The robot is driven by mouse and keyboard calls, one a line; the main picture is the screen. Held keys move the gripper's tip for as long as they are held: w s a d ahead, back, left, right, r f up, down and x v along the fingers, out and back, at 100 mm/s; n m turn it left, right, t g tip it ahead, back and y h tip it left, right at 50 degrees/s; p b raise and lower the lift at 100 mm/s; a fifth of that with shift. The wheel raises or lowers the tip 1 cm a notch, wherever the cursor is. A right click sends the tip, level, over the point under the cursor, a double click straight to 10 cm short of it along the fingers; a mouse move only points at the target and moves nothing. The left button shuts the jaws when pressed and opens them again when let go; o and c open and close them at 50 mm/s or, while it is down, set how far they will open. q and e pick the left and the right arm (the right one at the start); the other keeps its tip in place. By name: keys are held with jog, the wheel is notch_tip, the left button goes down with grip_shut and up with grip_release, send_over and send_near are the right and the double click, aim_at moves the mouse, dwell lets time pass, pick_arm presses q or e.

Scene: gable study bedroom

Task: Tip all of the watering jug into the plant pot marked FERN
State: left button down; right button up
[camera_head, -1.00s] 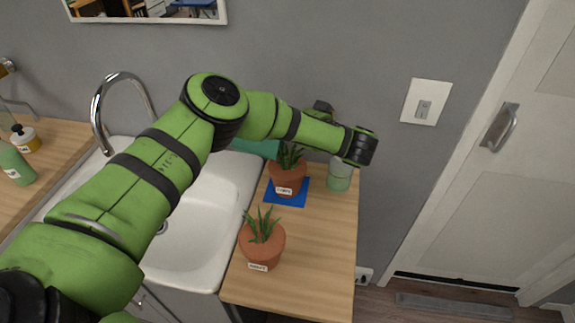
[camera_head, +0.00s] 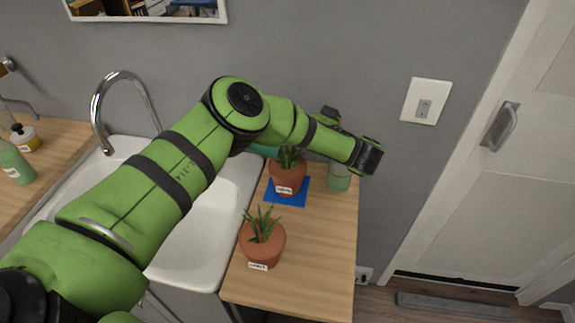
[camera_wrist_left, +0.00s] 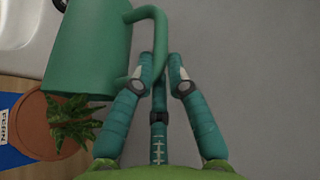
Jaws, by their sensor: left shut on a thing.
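My left gripper (camera_wrist_left: 160,72) is shut on the handle of the teal watering jug (camera_wrist_left: 95,45). In the head view my arm hides the gripper and most of the jug; a teal part (camera_head: 265,150) shows just left of the fern's leaves. The jug's mouth is hidden, and I cannot tell its tilt or whether anything flows. The terracotta pot marked FERN (camera_wrist_left: 42,135) is beside the jug in the wrist view. In the head view this pot (camera_head: 287,178) stands upright on a blue mat (camera_head: 302,198). My right gripper is out of view.
A second potted plant (camera_head: 262,250) stands nearer on the wooden counter (camera_head: 310,260); its label is unreadable. A greenish glass (camera_head: 339,178) stands right of the FERN pot. The white sink (camera_head: 200,235) and tap (camera_head: 100,110) are left. The wall closes off the back.

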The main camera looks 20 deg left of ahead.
pick_arm(q)
jog(key=shift+d, duration=0.15)
jog(key=d+m+y, duration=0.1)
jog(key=d+f+t+y+b, duration=0.1)
jog(key=d, duration=0.1)
jog(key=w+d+m+y+b, duration=0.1)
jog(key=d, duration=0.1)
jog(key=shift+f+m+t+y, duration=0.25)
jog(key=shift+m+t+y, duration=0.05)
jog(key=shift+f, duration=0.1)
dwell(0.4)
